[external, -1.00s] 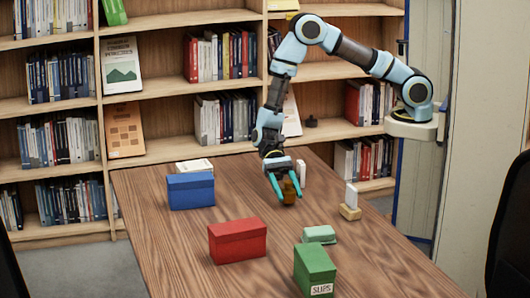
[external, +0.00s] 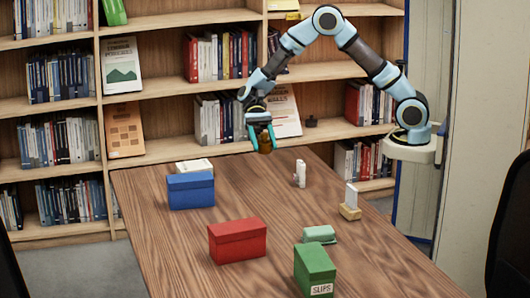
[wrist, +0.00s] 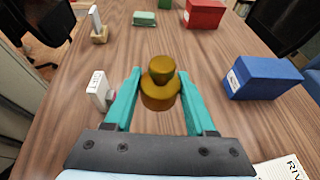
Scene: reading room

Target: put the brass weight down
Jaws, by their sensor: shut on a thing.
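The brass weight (wrist: 160,92) is a golden-brown knobbed cylinder. It sits between the teal fingers of my gripper (wrist: 160,100) in the wrist view. In the external view my gripper (external: 261,133) holds the brass weight (external: 265,146) upright, near the far edge of the wooden table (external: 170,245). The gripper is shut on the weight. The weight appears raised above the tabletop.
A blue box (external: 191,191), a red box (external: 237,240), a green slips box (external: 315,270) and a small green case (external: 320,234) stand on the table. White objects (external: 300,174) and a wooden card holder (external: 350,211) are at right. The table's middle is clear.

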